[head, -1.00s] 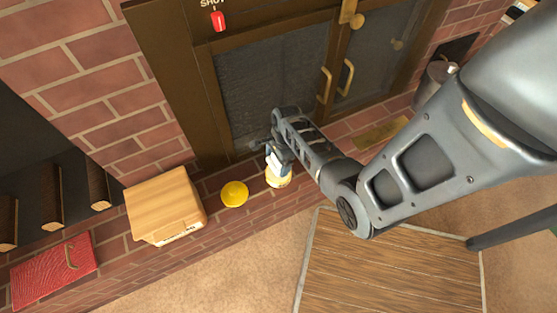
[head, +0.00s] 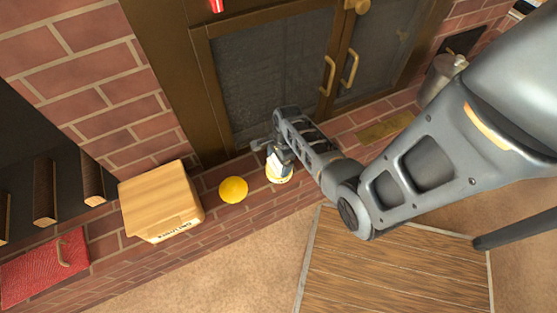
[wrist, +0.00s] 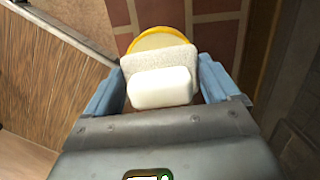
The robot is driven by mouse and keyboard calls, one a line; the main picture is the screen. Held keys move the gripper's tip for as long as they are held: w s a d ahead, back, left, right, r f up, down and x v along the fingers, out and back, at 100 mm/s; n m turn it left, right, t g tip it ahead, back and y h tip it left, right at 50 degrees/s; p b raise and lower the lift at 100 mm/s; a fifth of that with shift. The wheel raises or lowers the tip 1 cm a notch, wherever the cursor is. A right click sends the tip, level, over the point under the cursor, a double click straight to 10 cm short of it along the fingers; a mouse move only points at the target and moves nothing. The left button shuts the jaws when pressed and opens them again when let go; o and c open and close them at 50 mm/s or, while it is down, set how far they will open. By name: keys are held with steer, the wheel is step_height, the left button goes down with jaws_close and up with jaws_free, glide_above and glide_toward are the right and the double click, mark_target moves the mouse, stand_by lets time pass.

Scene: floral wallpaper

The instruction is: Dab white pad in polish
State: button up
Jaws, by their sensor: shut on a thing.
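My gripper (head: 277,163) is shut on the white pad (wrist: 160,87), which has a block-like grip and a flat, rough-looking face. The round yellow-rimmed tin of polish (wrist: 156,37) is just beyond the pad in the wrist view, partly hidden by it. In the head view the tin (head: 279,177) sits on the brick ledge directly below my gripper. The pad overlaps the tin's pale contents, but I cannot tell whether it touches them. A round yellow lid-like disc (head: 233,189) lies on the ledge left of the tin.
A wooden box (head: 160,198) stands left of the yellow disc, and a red textured book-like object (head: 45,267) is farther left. Brown glass doors (head: 285,85) rise behind the ledge. A metal pot (head: 440,75) stands at the right. The wooden floor panel (head: 390,265) is clear.

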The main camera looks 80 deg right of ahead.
mark_target(276, 159)
steer(key=shift+f, duration=0.6)
stand_by(1.7)
steer(key=shift+r, duration=0.1)
step_height(276, 159, up, 7)
steer(key=p, duration=0.7)
steer(key=shift+w, duration=0.1)
stand_by(0.9)
